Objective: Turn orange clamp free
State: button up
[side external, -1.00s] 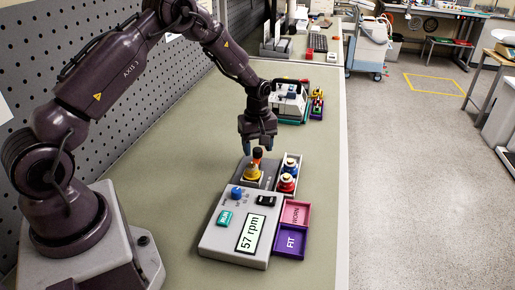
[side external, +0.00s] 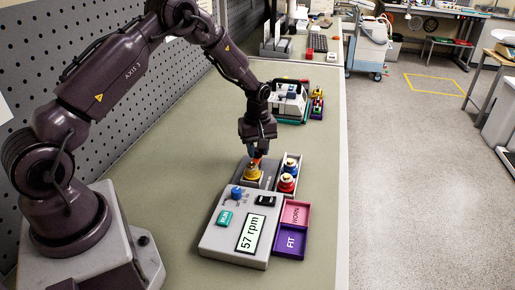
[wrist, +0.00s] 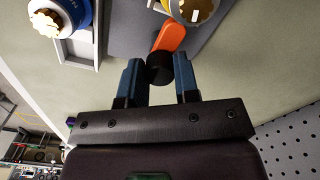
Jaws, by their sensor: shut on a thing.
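The orange clamp (wrist: 171,37) shows in the wrist view as an orange lever with a dark round knob (wrist: 159,68) at its near end. My gripper (wrist: 159,75) is shut on this knob, one blue finger on each side. In the side view my gripper (side external: 258,150) is low over the pump, and the clamp (side external: 257,158) is mostly hidden by the fingers. A yellow part with a white-marked top (side external: 252,173) sits on the pump right beside the clamp; it also shows in the wrist view (wrist: 195,10).
The pump's grey console (side external: 235,228) reads 57 rpm. A tray (wrist: 78,47) holds a blue roller (side external: 290,165) and a red one (side external: 287,182). A pink WORN bin (side external: 296,212) and a purple FIT bin (side external: 290,241) adjoin the console. The bench at left is clear.

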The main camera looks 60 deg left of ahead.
jog(key=m, duration=0.4)
jog(key=shift+m, duration=0.3)
jog(key=m, duration=0.8)
jog(key=shift+m, duration=2.3)
jog(key=o, duration=0.9)
jog(key=shift+r, duration=0.1)
notch_tip(320, 180, up, 13)
jog(key=shift+f, duration=0.1)
